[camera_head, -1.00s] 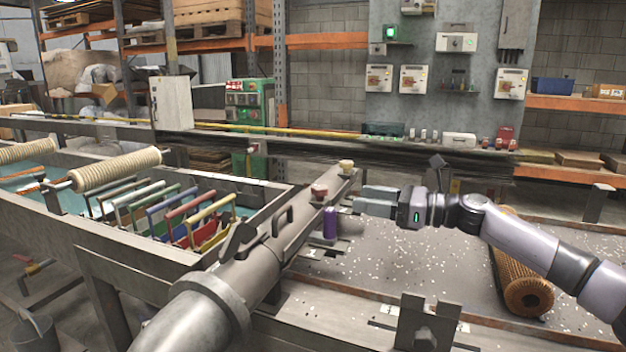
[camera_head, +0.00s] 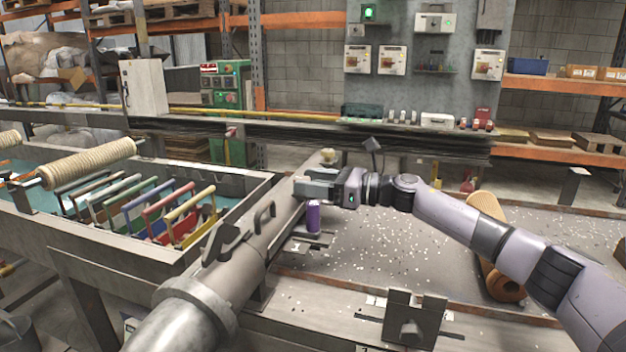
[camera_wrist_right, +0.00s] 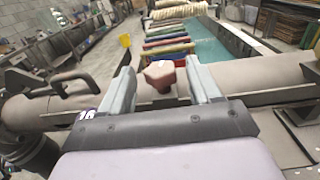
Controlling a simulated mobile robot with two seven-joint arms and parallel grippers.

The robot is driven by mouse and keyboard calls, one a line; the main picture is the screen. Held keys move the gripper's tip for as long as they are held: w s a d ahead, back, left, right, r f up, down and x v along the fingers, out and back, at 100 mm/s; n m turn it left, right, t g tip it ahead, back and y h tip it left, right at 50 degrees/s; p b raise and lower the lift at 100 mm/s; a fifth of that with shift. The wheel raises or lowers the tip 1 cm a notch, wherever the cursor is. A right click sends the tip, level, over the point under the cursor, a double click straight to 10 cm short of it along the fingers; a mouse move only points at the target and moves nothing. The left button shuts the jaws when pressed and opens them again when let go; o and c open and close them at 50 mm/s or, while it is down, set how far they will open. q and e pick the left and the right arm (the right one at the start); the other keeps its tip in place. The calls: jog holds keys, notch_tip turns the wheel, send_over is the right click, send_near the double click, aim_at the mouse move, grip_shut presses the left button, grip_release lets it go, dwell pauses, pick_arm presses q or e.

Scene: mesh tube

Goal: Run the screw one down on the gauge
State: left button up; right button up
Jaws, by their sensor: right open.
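A dull red knob (camera_wrist_right: 160,76) stands between the two spread fingers of my right gripper (camera_wrist_right: 160,88) in the right wrist view. The fingers flank it with a gap on either side. In the head view my right gripper (camera_head: 302,184) reaches leftward over the grey tube beam (camera_head: 252,236) and hides the red knob. A cream knob (camera_head: 328,155) stands just beyond the gripper. A purple cylinder (camera_head: 313,217) stands upright below the fingers. I cannot tell which part is the gauge. My left gripper is not in view.
Coloured-handled frames (camera_head: 162,215) sit in a trough to the left, beside a cream roller (camera_head: 90,165). A speckled bench (camera_head: 400,245) lies to the right, with a brown mesh roll (camera_head: 505,284) near my right arm. A metal bracket (camera_head: 413,322) stands at the front.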

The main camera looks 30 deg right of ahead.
jog(key=c, duration=1.1)
jog(key=shift+o, duration=0.2)
jog(key=m+t+h+p, duration=0.2)
jog(key=m+h+p, duration=0.1)
jog(key=h, duration=0.1)
jog(key=shift+s+a+t, duration=0.2)
jog(key=shift+a+t, duration=0.1)
jog(key=shift+t, duration=0.1)
jog(key=o, duration=1.1)
jog(key=shift+c, duration=0.2)
